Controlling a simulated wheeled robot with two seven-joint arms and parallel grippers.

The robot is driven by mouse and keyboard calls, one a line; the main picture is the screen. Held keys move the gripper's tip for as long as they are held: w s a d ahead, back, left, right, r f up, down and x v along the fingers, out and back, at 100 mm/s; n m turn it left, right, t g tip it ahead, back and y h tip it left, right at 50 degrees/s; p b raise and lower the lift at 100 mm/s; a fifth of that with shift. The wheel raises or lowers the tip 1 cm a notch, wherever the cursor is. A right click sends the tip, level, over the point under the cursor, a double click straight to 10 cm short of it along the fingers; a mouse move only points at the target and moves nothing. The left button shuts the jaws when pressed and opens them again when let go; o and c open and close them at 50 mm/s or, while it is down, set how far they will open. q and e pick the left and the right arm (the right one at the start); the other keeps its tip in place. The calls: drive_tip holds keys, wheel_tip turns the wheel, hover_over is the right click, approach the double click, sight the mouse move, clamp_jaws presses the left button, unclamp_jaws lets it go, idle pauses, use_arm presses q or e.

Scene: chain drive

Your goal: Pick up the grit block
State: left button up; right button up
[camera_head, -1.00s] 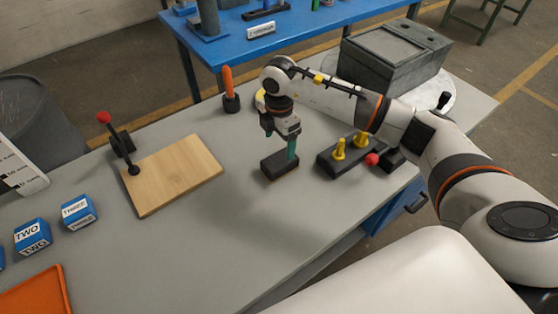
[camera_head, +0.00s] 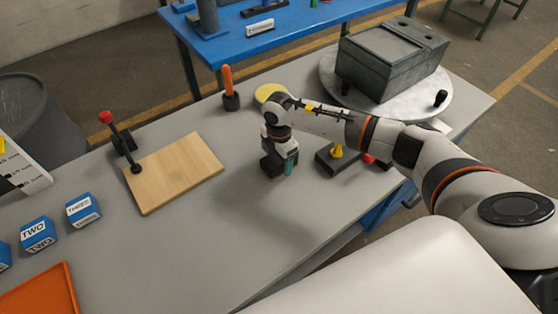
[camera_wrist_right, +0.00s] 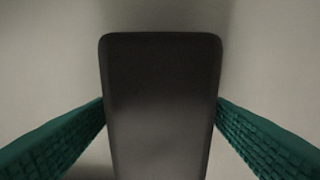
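The grit block, a dark grey rectangular block with rounded corners, fills the middle of the right wrist view (camera_wrist_right: 162,100). In the head view it is largely hidden by my right gripper (camera_head: 279,168), which is low over the grey table there. In the wrist view the teal fingers of my right gripper (camera_wrist_right: 160,120) are spread, one on each side of the block, with their tips close to its sides. I cannot make out firm contact. The block appears to rest on the table. My left gripper is in neither view.
Right of my gripper is a dark fixture with a yellow peg (camera_head: 337,151). A grey box (camera_head: 392,62) stands on a round plate behind.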

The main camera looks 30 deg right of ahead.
drive_tip(key=c, duration=1)
wheel_tip(320, 180, up, 10)
drive_tip(key=shift+r+b, duration=0.1)
drive_tip(key=shift+b, duration=0.7)
drive_tip(key=shift+c, duration=0.2)
